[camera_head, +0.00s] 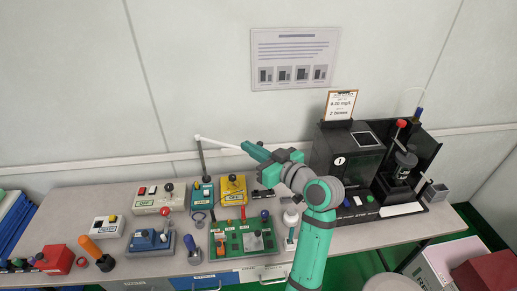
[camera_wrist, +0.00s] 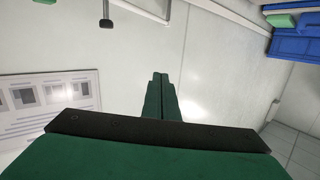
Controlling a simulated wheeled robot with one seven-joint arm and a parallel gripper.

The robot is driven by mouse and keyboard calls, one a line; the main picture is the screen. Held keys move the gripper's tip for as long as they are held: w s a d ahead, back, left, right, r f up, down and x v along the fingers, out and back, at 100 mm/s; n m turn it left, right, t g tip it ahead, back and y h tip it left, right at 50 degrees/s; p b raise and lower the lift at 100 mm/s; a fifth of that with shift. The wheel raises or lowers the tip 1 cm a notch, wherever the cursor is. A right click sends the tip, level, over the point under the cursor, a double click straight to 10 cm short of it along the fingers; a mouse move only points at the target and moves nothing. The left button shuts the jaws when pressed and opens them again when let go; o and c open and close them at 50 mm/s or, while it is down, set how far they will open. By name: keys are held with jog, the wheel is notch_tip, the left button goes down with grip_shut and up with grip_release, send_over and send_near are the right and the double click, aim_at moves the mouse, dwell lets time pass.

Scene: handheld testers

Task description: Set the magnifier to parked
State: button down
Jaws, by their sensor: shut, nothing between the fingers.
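A pale swing arm (camera_head: 220,143) on a thin upright post (camera_head: 201,160) stands behind the bench devices, left of my gripper; it may be the magnifier, but no lens is clear. My gripper (camera_head: 247,147) is raised in front of the back wall, pointing left, near the arm's right end. I cannot tell whether they touch. In the wrist view my gripper's green fingers (camera_wrist: 160,78) are shut together with nothing between them. A thin grey bar (camera_wrist: 140,11) and a short rod with a dark end (camera_wrist: 106,22) show at the top, apart from the fingertips.
Several small testers crowd the bench, including a yellow box (camera_head: 233,190), a green board (camera_head: 228,243) and a blue box (camera_head: 150,241). A tall black machine (camera_head: 345,160) stands right of my arm. Above the devices, the space left of the post is clear.

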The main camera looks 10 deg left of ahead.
notch_tip(320, 180, down, 6)
jog(key=a+m+t+h, duration=0.2)
jog(key=m+t+h, duration=0.1)
jog(key=m+h, duration=0.25)
jog(key=s+d+m+t+h, duration=0.3)
jog(key=s+h, duration=0.3)
jog(key=h, duration=0.1)
jog(key=w+f, duration=0.1)
jog(key=w, duration=1.2)
jog(key=shift+w+d+f, duration=0.15)
jog(key=shift+w+f, duration=0.1)
jog(key=shift+w, duration=0.1)
